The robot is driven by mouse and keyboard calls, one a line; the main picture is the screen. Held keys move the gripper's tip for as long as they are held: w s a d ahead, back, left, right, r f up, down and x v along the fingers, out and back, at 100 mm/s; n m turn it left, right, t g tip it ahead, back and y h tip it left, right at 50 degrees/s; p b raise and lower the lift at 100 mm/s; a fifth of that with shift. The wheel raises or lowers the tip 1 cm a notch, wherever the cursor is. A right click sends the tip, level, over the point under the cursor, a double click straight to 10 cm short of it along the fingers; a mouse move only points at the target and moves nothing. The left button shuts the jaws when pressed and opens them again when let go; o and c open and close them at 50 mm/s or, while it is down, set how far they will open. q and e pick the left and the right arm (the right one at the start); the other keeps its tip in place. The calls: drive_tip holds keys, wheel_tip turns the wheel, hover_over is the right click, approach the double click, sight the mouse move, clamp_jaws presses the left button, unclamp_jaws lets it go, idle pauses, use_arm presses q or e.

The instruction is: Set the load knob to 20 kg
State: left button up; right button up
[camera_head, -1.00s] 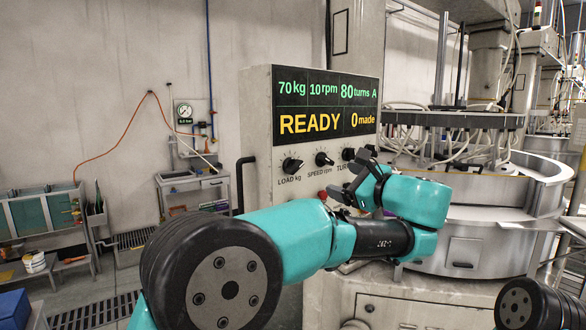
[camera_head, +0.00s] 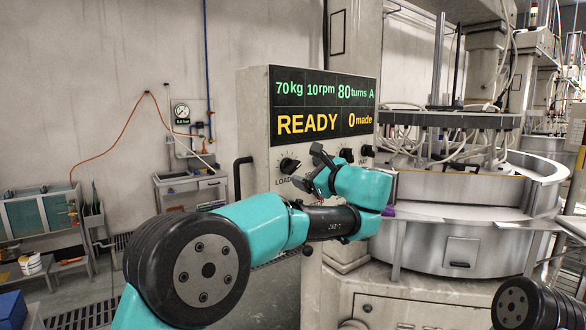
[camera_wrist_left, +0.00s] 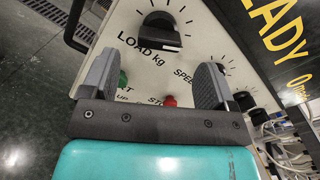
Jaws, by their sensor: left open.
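The black load knob (camera_head: 289,165) sits on the grey control panel (camera_head: 257,140), below the display, its label partly hidden by my gripper. The display (camera_head: 323,106) reads 70 kg, 10 rpm, 80 turns A, READY, 0 made. My left gripper (camera_head: 308,167) is open and empty, just right of the load knob in the head view. In the left wrist view the load knob (camera_wrist_left: 160,30) is beyond the space between my open fingers (camera_wrist_left: 155,72), not between them. My right gripper is not in view.
In the left wrist view, a red button (camera_wrist_left: 170,101) and a green button (camera_wrist_left: 123,78) lie low on the panel, and the speed knob (camera_wrist_left: 221,68) is partly behind a finger. A black handle (camera_head: 243,180) stands at the panel's left edge. A round steel machine (camera_head: 455,190) is to the right.

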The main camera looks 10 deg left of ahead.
sight(296, 167)
use_arm(q)
drive_tip(key=x, duration=0.6)
drive_tip(key=shift+w+a, duration=0.2)
drive_tip(key=shift+c, duration=0.5)
drive_tip(key=c, duration=0.8)
